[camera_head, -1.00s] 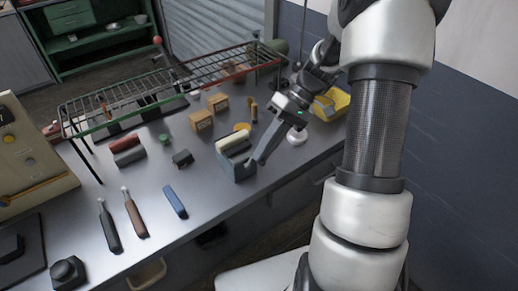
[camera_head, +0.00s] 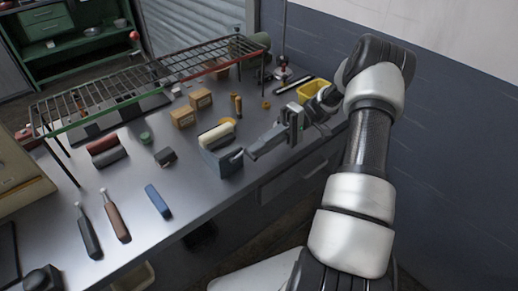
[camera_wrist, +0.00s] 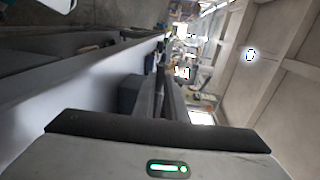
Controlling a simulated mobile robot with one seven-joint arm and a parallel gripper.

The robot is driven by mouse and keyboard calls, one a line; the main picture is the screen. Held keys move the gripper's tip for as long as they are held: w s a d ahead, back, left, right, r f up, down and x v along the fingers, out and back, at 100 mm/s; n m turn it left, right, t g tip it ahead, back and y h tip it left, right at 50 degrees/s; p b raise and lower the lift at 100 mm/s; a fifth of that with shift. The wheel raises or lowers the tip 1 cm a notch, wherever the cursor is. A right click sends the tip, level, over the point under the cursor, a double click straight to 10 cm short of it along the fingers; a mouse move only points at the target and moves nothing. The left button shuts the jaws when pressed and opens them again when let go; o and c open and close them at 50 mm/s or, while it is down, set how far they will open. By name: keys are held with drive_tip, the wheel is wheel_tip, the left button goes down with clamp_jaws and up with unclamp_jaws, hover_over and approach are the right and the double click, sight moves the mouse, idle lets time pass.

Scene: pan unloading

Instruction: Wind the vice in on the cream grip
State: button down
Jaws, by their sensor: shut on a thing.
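The grey vice (camera_head: 224,161) stands near the table's front edge in the head view. The cream grip (camera_head: 215,134) lies along its top between the jaws; whether both jaws touch it I cannot tell. My gripper (camera_head: 249,153) reaches in from the right, fingers nearly level, and is shut on the vice handle (camera_head: 238,155) at the vice's right front side. The fingertips hide part of the handle. In the wrist view a grey block, probably the vice (camera_wrist: 130,94), shows beyond my gripper's dark body; the cream grip does not show clearly there.
A wire rack (camera_head: 150,80) stands behind. Wooden blocks (camera_head: 184,117), a yellow bin (camera_head: 313,91) and a small dark block (camera_head: 165,157) are around the vice. A blue grip (camera_head: 158,201) and two handled tools (camera_head: 116,217) lie front left. Bare table lies between them and the vice.

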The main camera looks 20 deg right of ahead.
drive_tip(key=shift+f, duration=0.15)
idle(0.4)
drive_tip(key=c, duration=1.8)
unclamp_jaws()
